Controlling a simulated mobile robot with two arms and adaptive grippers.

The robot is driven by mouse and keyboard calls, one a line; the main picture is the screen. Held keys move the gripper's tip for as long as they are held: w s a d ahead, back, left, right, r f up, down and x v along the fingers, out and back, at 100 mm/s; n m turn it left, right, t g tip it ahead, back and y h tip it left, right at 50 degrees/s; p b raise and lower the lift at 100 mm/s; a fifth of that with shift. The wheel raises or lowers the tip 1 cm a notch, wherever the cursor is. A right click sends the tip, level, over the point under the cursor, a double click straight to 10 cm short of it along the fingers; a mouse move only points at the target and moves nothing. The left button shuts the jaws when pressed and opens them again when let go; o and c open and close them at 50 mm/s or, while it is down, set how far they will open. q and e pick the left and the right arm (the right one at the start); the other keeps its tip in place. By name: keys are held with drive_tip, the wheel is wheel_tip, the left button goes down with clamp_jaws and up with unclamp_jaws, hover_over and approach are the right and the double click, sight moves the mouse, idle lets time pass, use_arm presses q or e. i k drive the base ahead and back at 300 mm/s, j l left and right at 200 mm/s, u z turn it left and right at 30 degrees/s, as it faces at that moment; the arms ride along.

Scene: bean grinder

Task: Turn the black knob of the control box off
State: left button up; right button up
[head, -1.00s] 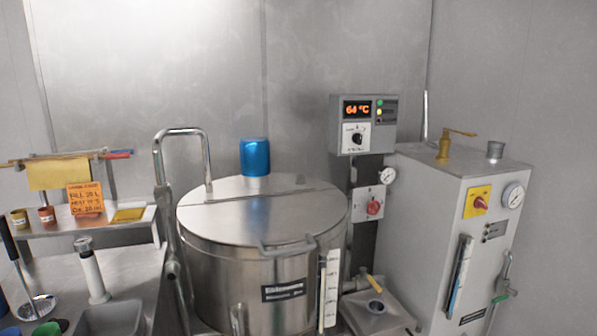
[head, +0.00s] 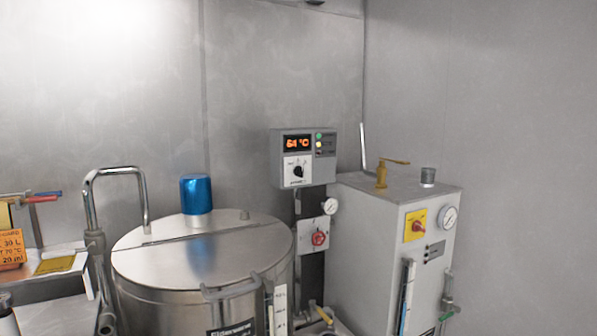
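The control box (head: 304,158) is a grey box mounted above and behind the right side of the steel kettle. Its orange display reads about 64 °C, and small indicator lights sit to the right of the display. The black knob (head: 298,171) is on a white dial plate below the display; its exact setting is too small to read. Neither of my grippers is in the head view.
A steel kettle (head: 150,262) with a blue cylinder (head: 196,194) on its lid stands in front and left of the box. A grey cabinet (head: 372,240) with a red-on-yellow switch (head: 415,225) stands at right. A red knob (head: 319,238) is below the box.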

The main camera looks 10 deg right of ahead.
sight(298, 170)
drive_tip(key=i+l, duration=0.2)
drive_tip(key=l, duration=0.2)
drive_tip(key=i+l, duration=0.2)
drive_tip(key=l, duration=0.15)
drive_tip(key=i+l, duration=0.25)
drive_tip(key=l, duration=0.15)
drive_tip(key=i+l, duration=0.2)
drive_tip(key=l, duration=0.15)
drive_tip(key=i+l, duration=0.2)
drive_tip(key=l, duration=0.2)
drive_tip(key=i+l, duration=0.2)
drive_tip(key=l, duration=0.15)
